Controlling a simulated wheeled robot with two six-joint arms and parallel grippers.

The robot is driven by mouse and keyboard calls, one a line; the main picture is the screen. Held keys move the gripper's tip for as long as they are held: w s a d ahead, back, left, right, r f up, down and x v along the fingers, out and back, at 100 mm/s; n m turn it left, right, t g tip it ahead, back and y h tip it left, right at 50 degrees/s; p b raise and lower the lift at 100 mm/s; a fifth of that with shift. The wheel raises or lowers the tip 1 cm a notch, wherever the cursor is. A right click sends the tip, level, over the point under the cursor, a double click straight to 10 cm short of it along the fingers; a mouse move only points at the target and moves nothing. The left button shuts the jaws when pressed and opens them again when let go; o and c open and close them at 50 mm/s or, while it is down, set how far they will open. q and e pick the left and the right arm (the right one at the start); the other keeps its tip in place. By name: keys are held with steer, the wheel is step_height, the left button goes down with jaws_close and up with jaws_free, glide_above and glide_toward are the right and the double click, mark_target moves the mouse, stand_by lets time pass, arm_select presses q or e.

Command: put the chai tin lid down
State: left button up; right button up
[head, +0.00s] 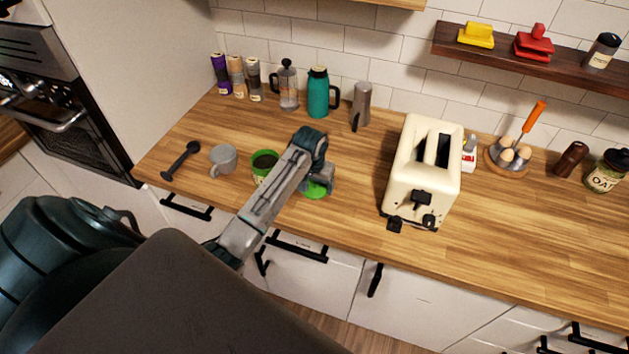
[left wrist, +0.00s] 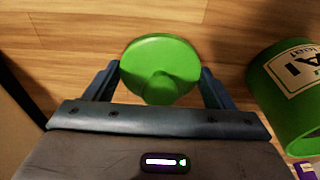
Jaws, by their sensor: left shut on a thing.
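The chai tin lid (left wrist: 160,62) is a round green disc with a knob. In the left wrist view it sits between the two fingers of my left gripper (left wrist: 160,85), which is shut on it. In the head view the green lid (head: 315,189) shows under the left gripper (head: 317,180), at or just above the counter near its front edge; I cannot tell if it touches the wood. The green chai tin (head: 262,168) stands open just left of the gripper, with dark contents, and also shows in the left wrist view (left wrist: 288,90). My right gripper is not in view.
A grey mug (head: 223,159) and a black scoop (head: 181,160) are left of the tin. A cream toaster (head: 425,165) stands to the right. A French press (head: 288,88), teal flask (head: 319,95) and several tins line the back. Wood between lid and toaster is clear.

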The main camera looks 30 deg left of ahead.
mark_target(313, 183)
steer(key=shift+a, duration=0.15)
arm_select(q)
steer(key=o, duration=1)
steer(key=shift+f, duration=0.15)
steer(key=shift+c, duration=0.2)
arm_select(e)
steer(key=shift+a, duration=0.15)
arm_select(q)
steer(key=r+b, duration=0.1)
steer(key=r, duration=0.2)
steer(key=r+b, duration=0.1)
steer(key=r, duration=0.1)
steer(key=s+r+b, duration=0.1)
steer(key=r, duration=0.2)
steer(key=shift+d+r+b, duration=0.15)
steer(key=shift+r+b, duration=0.2)
steer(key=r+p, duration=0.2)
steer(key=r, duration=0.1)
steer(key=shift+s+r, duration=0.25)
steer(key=shift+s, duration=0.15)
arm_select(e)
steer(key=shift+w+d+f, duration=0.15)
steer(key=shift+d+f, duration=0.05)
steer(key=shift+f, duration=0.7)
arm_select(q)
steer(key=shift+d+f, duration=0.1)
